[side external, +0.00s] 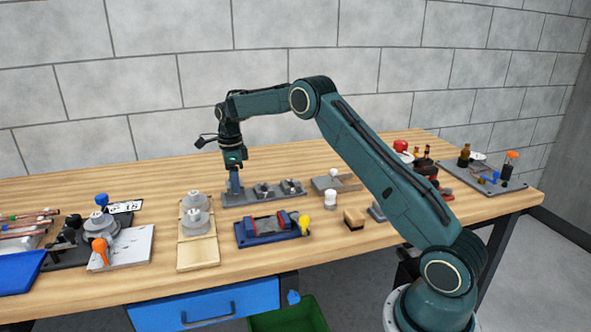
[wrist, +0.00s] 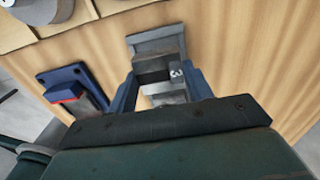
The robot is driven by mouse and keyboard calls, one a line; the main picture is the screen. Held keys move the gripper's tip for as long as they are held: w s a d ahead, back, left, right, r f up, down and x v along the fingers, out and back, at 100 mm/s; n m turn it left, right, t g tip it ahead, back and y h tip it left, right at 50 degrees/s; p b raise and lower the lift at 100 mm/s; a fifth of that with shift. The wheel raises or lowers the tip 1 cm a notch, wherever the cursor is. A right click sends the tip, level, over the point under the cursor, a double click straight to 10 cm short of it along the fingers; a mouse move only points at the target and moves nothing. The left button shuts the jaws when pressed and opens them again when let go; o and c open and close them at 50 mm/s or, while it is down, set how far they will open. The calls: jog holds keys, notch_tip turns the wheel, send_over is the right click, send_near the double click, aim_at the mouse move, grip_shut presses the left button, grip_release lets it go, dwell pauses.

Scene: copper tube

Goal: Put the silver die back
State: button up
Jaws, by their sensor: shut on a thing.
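My gripper (side external: 235,190) points down at the left end of the grey die rack (side external: 247,200) in the side view. Two silver dies, the middle one (side external: 263,188) and the right one (side external: 291,186), sit on that rack. In the wrist view my gripper (wrist: 160,88) has its blue fingers closed on the sides of the silver die (wrist: 154,69), a grey block. A white "3" shows beside it. The rack (wrist: 155,40) shows behind and under the block. Whether the die touches the rack is hard to tell. In the side view the fingers hide the die.
A blue vise-like fixture (side external: 268,230) with red parts stands in front of the rack. A wooden board with round grey pieces (side external: 197,250) is to the left. A grey block (side external: 331,184) and a white-topped piece (side external: 330,197) are to the right. Bare tabletop lies behind the rack.

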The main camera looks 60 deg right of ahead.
jog(key=shift+f, duration=1.35)
jog(key=shift+f, duration=0.1)
jog(key=o, duration=1.3)
notch_tip(320, 180, up, 12)
